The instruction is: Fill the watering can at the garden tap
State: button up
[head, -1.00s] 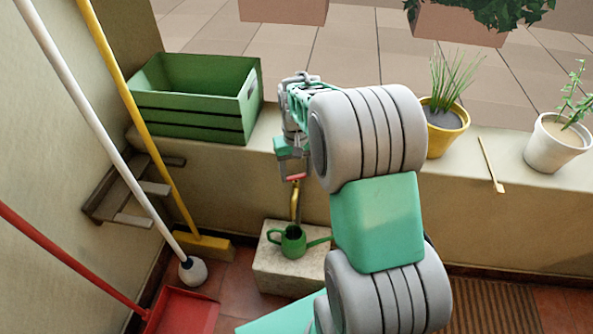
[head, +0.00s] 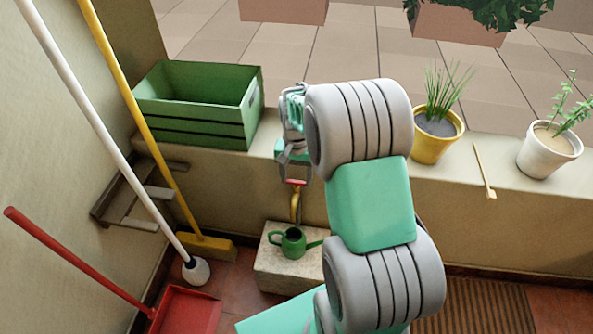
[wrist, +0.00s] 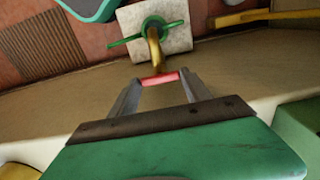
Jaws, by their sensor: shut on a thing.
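The garden tap (head: 296,208) is brass with a red handle (head: 297,182) on top and stands out from the low wall. My gripper (head: 294,177) points down from above and is shut on the red handle. In the wrist view the red handle (wrist: 159,79) lies between the two fingers, with the brass spout beyond it. The green watering can (head: 292,241) stands upright on a pale stone block (head: 275,275) under the tap. In the wrist view the tap hides part of the watering can (wrist: 150,22). I see no clear stream of water.
On the wall top are a green crate (head: 195,122), a yellow pot (head: 434,148), a small wooden tool (head: 484,170) and a white pot (head: 549,150). Brooms and a red dustpan (head: 187,310) stand at the left, by a wooden rack (head: 130,204).

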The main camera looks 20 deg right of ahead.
aim_at(296, 181)
jog(key=o, duration=1.4)
jog(key=shift+c, duration=0.2)
notch_tip(296, 181, up, 8)
jog(key=shift+f+p, duration=0.1)
jog(key=shift+p, duration=0.65)
